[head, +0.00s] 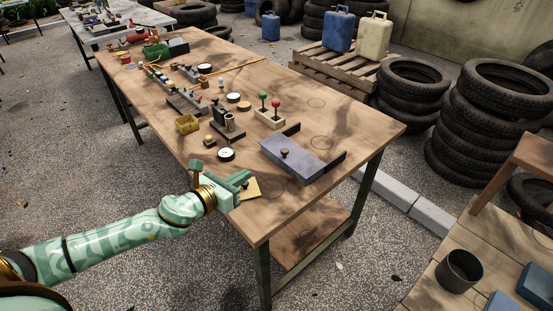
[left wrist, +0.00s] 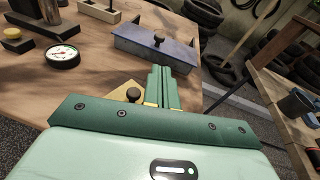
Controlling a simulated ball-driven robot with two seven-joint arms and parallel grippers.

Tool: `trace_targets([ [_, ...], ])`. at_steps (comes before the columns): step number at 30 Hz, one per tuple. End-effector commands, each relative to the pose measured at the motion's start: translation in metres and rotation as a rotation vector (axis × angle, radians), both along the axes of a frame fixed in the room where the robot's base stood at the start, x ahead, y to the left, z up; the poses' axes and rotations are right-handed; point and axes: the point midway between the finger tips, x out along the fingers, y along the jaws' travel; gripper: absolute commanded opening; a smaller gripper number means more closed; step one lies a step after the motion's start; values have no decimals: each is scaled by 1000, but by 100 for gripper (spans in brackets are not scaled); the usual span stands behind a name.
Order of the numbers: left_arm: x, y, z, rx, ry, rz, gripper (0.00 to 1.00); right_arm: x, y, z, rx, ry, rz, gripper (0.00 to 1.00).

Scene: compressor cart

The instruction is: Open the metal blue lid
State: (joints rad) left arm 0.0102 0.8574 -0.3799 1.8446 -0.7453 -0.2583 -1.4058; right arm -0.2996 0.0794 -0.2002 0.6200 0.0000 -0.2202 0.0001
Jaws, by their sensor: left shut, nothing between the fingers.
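The metal blue lid (head: 292,158) is a flat blue-purple panel with a dark round knob (head: 284,152), lying level near the right end of the wooden table. It also shows in the left wrist view (left wrist: 150,45), with its knob upright, beyond my fingers. My left gripper (head: 244,180) is shut and empty, just left of the lid and apart from it, over the table's front edge. In the left wrist view its fingers (left wrist: 161,88) are together and point toward the lid. My right gripper is not in view.
A yellow plate (head: 250,189) lies by my left gripper; a round gauge (head: 226,154) and a block with red and green knobs (head: 270,116) stand nearby. Dark bars flank the lid. The wooden table (head: 370,124) is bare at its right corner. Tyres stand behind.

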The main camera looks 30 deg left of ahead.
Motion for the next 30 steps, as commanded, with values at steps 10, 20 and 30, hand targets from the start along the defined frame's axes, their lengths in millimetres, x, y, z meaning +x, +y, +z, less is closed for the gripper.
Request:
trace_targets([
  [10,33,-8,-7,82,-23,-16,0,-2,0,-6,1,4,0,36],
  [20,100,-24,-21,79,-21,-16,0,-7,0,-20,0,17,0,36],
  [30,133,-32,-27,79,-19,-14,0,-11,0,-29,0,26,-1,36],
])
